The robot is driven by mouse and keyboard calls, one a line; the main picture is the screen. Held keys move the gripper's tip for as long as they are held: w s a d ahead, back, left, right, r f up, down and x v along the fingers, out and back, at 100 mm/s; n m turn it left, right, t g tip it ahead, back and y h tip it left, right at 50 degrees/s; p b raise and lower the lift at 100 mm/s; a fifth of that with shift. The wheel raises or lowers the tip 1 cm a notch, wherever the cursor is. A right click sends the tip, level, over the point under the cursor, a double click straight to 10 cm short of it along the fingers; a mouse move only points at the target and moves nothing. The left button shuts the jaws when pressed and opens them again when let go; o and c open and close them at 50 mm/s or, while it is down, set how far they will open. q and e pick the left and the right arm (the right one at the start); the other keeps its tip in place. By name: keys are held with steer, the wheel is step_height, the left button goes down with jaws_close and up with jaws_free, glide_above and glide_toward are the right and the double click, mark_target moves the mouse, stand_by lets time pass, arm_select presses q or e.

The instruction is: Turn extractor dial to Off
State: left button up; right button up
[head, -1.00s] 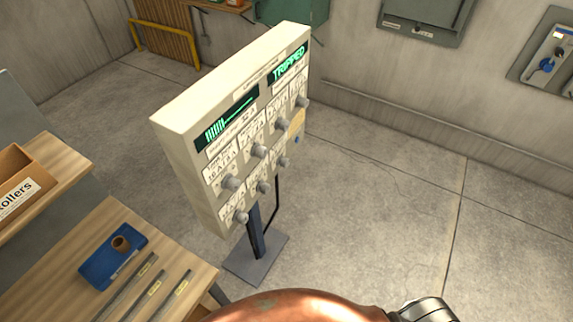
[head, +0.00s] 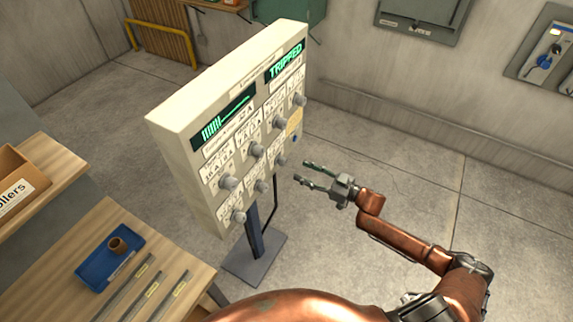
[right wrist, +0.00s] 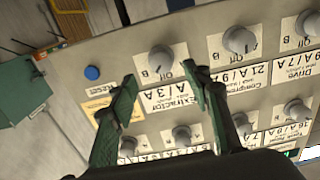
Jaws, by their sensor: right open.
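The extractor dial (head: 280,160) is the rightmost knob of the lower row on the cream control panel (head: 180,125). In the right wrist view the panel appears upside down, and the grey extractor dial (right wrist: 161,59) shows with "Off" and "B" marks beside it. I cannot tell exactly which mark the dial points to. My right gripper (head: 302,172) is open and empty, to the right of the panel's lower right edge. Its two green fingers (right wrist: 163,78) are apart and point at the panel. My left gripper is not in view.
A blue button (right wrist: 92,73) sits beside the extractor dial. Several other knobs are close by. The panel display (head: 286,62) reads "TRIPPED". A post and base plate (head: 254,260) support the panel. A workbench (head: 60,280) with a blue tray stands left. Floor right is clear.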

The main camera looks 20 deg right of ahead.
mark_target(282, 160)
steer(key=x, duration=0.7)
steer(key=shift+w+a, duration=0.3)
steer(key=shift+r, duration=0.1)
steer(key=c, duration=1.2)
steer(key=shift+o, duration=0.2)
